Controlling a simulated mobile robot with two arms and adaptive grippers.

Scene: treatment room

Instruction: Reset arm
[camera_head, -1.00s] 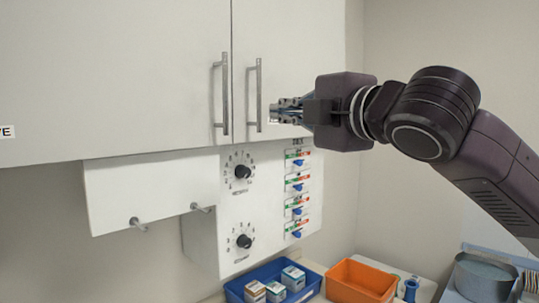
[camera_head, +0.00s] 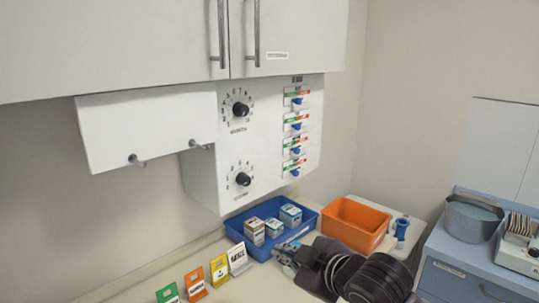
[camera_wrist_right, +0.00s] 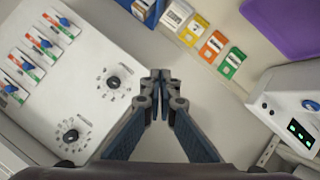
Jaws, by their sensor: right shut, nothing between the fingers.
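My right gripper (camera_head: 284,252) is low in the head view, just in front of the blue tray (camera_head: 234,229). In the right wrist view its two fingers (camera_wrist_right: 161,78) meet at the tips, with nothing between them. My right arm comes in from the lower right of the head view. The left gripper does not show in either view.
The blue tray holds several small boxes (camera_head: 290,214). An orange bin (camera_head: 372,243) stands right of it, with a metal pot (camera_head: 470,220) farther right. Coloured cards (camera_head: 219,270) stand left of the gripper. A dial panel (camera_head: 262,150) and white cabinets (camera_head: 120,45) are above.

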